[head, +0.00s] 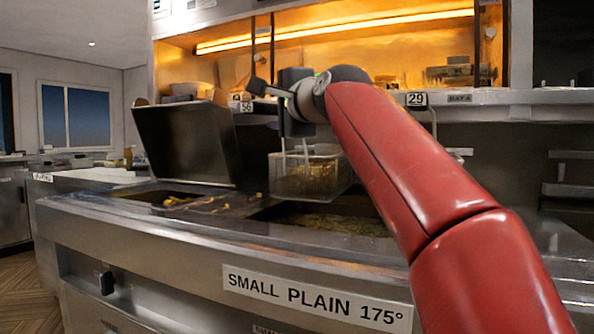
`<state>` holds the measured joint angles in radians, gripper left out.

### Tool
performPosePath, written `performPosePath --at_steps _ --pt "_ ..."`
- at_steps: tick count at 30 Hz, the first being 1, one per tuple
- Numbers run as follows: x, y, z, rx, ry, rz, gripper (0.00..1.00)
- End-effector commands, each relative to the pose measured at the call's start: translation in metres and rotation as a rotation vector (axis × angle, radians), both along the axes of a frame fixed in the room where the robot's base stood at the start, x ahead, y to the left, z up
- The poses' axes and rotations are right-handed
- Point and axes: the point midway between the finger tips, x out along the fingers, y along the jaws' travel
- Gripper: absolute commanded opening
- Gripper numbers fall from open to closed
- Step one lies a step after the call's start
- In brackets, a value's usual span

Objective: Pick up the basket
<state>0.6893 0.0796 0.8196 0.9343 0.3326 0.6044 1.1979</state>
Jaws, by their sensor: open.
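The basket (325,179) is a see-through, box-shaped mesh basket with golden food inside. In the head view it sits just right of centre, above the far edge of the fryer well. My gripper (295,158) points down at the basket's left part, with two thin pale fingers apart. The fingers overlap the basket in the picture; I cannot tell whether they touch it. My red arm covers the area to the right of the basket, and I cannot make out the basket's handle.
An oil-filled well (325,221) lies below the basket. A raised steel lid (183,143) stands to its left, by another well with fried pieces (180,201). A lit shelf (460,97) runs behind. The steel front (160,255) is nearest.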

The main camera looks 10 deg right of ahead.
Motion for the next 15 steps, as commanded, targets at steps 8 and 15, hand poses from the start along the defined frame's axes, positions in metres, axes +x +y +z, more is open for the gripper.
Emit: performPosePath --at_steps 8,15 --pt "0.024 0.005 0.006 0.014 -0.003 0.003 0.47" --pt "0.055 0.012 0.006 0.015 0.0 0.004 0.47"
